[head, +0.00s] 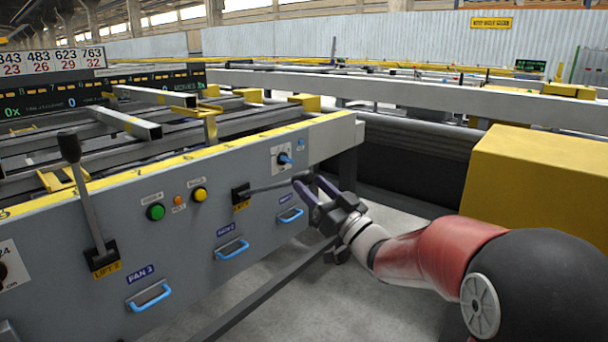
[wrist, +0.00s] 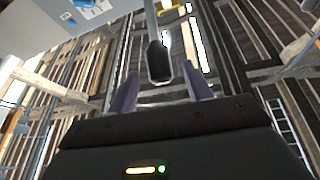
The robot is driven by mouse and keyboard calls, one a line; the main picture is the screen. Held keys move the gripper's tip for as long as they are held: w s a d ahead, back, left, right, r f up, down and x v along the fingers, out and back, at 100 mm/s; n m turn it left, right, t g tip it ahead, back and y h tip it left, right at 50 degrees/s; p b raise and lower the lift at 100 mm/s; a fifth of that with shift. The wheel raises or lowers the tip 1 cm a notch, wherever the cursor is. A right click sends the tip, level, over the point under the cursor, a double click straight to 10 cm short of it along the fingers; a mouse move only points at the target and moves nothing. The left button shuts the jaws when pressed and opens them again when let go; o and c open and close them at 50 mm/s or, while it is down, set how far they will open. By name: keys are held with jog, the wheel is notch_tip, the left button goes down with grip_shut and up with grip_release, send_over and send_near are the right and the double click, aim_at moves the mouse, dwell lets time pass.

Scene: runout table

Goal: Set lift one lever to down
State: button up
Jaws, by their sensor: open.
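The lift one lever (head: 270,187) sticks out from its dark slot on the grey panel, leaning far over, nearly level, toward my gripper. A yellow label (head: 241,207) sits under its slot; its number is too small to read. My gripper (head: 307,181) is open at the lever's outer end. In the wrist view the lever's dark knob (wrist: 158,62) shows between the two spread fingers, with gaps on both sides. The knob is partly hidden by the fingers in the head view, and I cannot tell whether they touch it.
The lift 2 lever (head: 88,205) stands nearly upright at the left. A green button (head: 156,212), a yellow button (head: 200,194), a blue rotary switch (head: 285,158) and blue drawer handles (head: 232,249) are on the panel. A yellow block (head: 540,180) stands right, beyond my arm.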

aim_at(299, 174)
jog(key=x, duration=0.5)
jog(key=shift+a, duration=0.1)
jog(key=shift+r, duration=0.1)
grip_shut()
